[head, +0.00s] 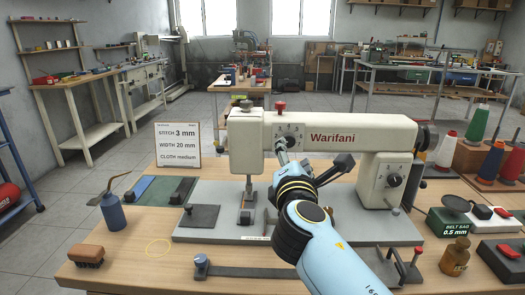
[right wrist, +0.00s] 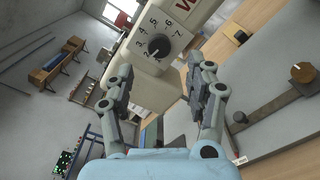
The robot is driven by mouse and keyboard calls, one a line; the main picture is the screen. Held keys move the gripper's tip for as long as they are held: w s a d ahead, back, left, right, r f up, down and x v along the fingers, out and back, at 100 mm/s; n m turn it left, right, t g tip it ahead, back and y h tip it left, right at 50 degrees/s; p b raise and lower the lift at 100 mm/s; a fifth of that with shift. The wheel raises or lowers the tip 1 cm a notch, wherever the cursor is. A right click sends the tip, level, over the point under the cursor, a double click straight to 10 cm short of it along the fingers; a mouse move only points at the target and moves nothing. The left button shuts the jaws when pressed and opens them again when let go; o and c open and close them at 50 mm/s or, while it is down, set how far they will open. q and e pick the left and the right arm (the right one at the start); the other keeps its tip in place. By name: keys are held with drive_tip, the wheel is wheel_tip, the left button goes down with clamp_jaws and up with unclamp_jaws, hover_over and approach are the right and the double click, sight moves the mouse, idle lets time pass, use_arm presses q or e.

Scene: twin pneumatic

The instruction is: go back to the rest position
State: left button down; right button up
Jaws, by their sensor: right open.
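My right gripper (head: 283,154) is in front of the white Warifani sewing machine (head: 345,133), just below its numbered dial (head: 289,137). In the right wrist view the two fingers of this gripper (right wrist: 163,82) stand apart with nothing between them. The dial's black knob (right wrist: 158,46) shows beyond the fingertips, and the gripper appears clear of it. My light blue right arm comes in from the bottom of the head view and hides part of the machine's base plate (head: 215,230). My left gripper is not in view.
A settings card (head: 177,142), a blue oiler bottle (head: 112,211) and a brush (head: 86,256) are on the left of the wooden table. Thread cones (head: 446,152), a small brown bottle (head: 455,256) and a pedal-like block (head: 505,262) crowd the right. The front left is mostly free.

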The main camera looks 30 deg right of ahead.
drive_tip(key=s+d+f+m+g+y, duration=0.1)
drive_tip(key=s+d+f+m+g, duration=0.2)
drive_tip(key=s+m, duration=0.4)
drive_tip(key=s+d+f+m+g+y, duration=0.1)
drive_tip(key=s+d+f+m+g, duration=0.1)
drive_tip(key=s+f+m+g, duration=0.45)
drive_tip(key=s+a+f+m+g+y, duration=0.1)
drive_tip(key=s+a+m+y, duration=0.15)
drive_tip(key=s+a, duration=0.4)
drive_tip(key=s+a+m+g+y, duration=0.15)
drive_tip(key=s+a+y, duration=0.25)
drive_tip(key=s, duration=0.5)
wheel_tip(320, 180, down, 26)
drive_tip(key=s+d+m+g+b, duration=0.1)
drive_tip(key=d+b, duration=0.1)
drive_tip(key=d, duration=0.1)
drive_tip(key=s+d+f+g+b, duration=0.1)
drive_tip(key=s+f+b, duration=0.1)
drive_tip(key=s+f, duration=1.7)
drive_tip(key=shift+s+f, duration=0.2)
drive_tip(key=shift+f, duration=0.35)
